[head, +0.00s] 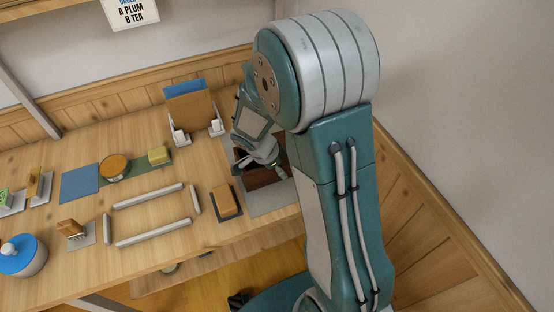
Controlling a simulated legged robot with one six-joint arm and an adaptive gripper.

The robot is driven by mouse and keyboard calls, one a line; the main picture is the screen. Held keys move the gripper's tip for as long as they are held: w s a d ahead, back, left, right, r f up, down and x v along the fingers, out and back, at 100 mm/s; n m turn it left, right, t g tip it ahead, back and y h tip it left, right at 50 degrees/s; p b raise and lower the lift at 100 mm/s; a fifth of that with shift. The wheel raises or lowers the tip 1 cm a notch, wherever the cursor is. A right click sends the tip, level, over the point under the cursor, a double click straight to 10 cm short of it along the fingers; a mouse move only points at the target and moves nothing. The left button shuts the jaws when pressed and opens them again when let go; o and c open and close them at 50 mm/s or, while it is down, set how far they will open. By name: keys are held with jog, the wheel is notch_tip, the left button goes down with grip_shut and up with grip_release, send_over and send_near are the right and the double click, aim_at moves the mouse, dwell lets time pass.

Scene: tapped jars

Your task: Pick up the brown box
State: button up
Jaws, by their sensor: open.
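A small brown box (224,199) lies on a dark flat pad (237,208) near the front right of the wooden table. My gripper (277,171) is open, up and to the right of the box and apart from it. It hangs over a grey-rimmed recess or tray (274,199) with a dark brown inside. My arm hides the right part of this tray. I cannot tell whether anything lies in it. A taller brown panel or box (190,109) with a blue top stands between white holders at the back.
Grey bars (148,197) form an open rectangle left of the brown box. A blue mat (80,184), a round brown-topped jar (113,167) and a yellow block (158,155) lie behind it. A blue-lidded jar (22,255) stands front left. A wall rises behind the table.

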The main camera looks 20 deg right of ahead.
jog(key=shift+a, duration=0.1)
grip_shut()
